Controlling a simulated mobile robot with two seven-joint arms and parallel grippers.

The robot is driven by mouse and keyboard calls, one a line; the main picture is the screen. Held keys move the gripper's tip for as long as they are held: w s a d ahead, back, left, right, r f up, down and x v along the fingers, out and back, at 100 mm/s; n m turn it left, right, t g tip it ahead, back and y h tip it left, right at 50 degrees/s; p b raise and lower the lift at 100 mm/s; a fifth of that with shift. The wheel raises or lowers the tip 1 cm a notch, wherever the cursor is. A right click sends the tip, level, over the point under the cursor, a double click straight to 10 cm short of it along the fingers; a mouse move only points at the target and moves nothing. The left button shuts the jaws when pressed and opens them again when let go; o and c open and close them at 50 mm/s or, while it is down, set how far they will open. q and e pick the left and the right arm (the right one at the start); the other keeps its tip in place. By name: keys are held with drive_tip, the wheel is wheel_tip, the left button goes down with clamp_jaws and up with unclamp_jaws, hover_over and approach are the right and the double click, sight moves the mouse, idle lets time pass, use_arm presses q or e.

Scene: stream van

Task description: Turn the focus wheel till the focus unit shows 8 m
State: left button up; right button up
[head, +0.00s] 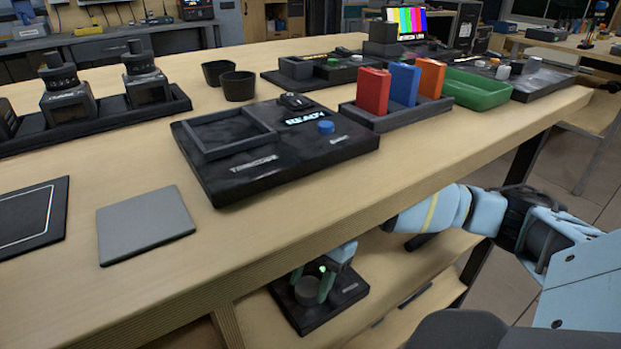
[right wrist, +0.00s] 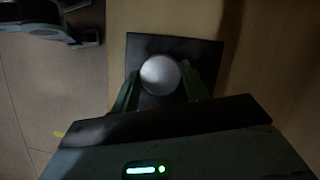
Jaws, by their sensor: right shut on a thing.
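The focus unit is a dark flat box (head: 345,288) on the lower shelf, under the bench top. It carries a round grey wheel (head: 307,292). My right gripper (head: 312,286) reaches down to it from above, with one green finger on each side of the wheel. In the right wrist view the pale round wheel (right wrist: 160,74) sits between the two fingers (right wrist: 160,90), on the dark box (right wrist: 195,48). The gripper is shut on the wheel. No readable distance value shows on the unit in either view. My left gripper is not in view.
The bench edge (head: 300,235) overhangs the shelf (head: 400,315) close to my right arm. On the bench stand a black unit lit READY (head: 240,185), a rack with red, blue and orange blocks (head: 425,112), a green tray (head: 478,97) and dark cups (head: 238,86).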

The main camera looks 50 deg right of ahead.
sight(308, 286)
drive_tip(key=o, duration=1)
drive_tip(key=shift+d+r, duration=0.15)
drive_tip(key=shift+r, duration=0.1)
drive_tip(key=shift+p+v, duration=0.55)
drive_tip(key=shift+v, duration=0.65)
drive_tip(key=d, duration=0.8)
drive_tip(key=w+d, duration=0.1)
drive_tip(key=d, duration=0.3)
